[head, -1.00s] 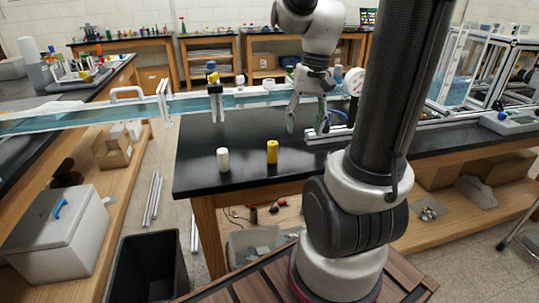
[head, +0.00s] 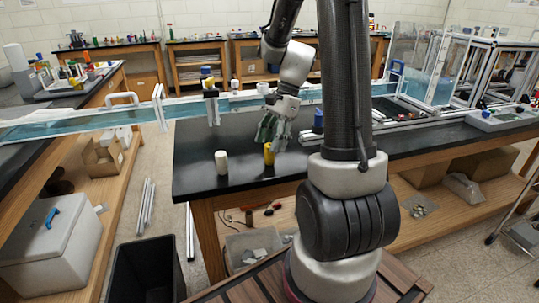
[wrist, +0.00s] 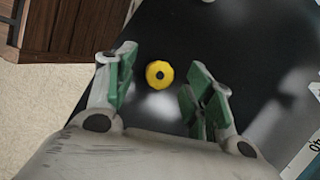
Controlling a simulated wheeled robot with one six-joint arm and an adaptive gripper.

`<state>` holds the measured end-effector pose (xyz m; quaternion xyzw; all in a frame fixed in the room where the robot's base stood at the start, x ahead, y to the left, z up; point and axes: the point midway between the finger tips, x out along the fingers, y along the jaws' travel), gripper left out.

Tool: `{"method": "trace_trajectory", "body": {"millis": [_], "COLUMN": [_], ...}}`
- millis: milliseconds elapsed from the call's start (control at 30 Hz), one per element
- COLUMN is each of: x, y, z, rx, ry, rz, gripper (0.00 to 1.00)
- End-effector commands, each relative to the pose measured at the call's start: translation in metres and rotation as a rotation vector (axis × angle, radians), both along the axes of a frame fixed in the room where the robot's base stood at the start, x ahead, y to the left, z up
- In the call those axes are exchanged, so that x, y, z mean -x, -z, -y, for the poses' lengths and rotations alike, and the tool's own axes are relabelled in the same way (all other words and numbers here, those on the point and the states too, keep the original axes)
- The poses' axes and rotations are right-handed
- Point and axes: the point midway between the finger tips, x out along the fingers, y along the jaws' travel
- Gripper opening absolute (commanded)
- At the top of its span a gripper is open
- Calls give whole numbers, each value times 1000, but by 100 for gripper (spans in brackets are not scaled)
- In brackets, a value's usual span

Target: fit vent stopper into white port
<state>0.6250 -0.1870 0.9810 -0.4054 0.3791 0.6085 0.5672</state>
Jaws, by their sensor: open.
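A yellow stopper-like cylinder (head: 269,157) stands upright on the black benchtop, partly hidden by my gripper in the head view. Which of the two is the vent stopper, the frames do not say. My gripper (head: 271,136) is open, above the yellow cylinder with its green pads (wrist: 161,66) apart on either side. Small white fittings (head: 234,84) sit on top of the water channel; one may be the white port.
The long clear water channel (head: 75,125) runs across behind the cylinders. A dark clamp-like post (head: 212,106) hangs over it. The black benchtop (head: 190,140) is clear around the cylinders. A black bin (head: 148,272) stands on the floor in front.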

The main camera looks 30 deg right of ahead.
Motion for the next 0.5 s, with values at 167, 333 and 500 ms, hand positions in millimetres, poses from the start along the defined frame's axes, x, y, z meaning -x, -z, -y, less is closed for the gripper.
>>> {"method": "trace_trajectory", "body": {"millis": [167, 333, 500], "x": [1, 0, 1], "y": [19, 21, 20], "z": [-8, -8, -8], "rx": [0, 1, 1], "ry": [-1, -1, -1], "rz": [-1, 1, 2], "gripper": [53, 53, 35]}}
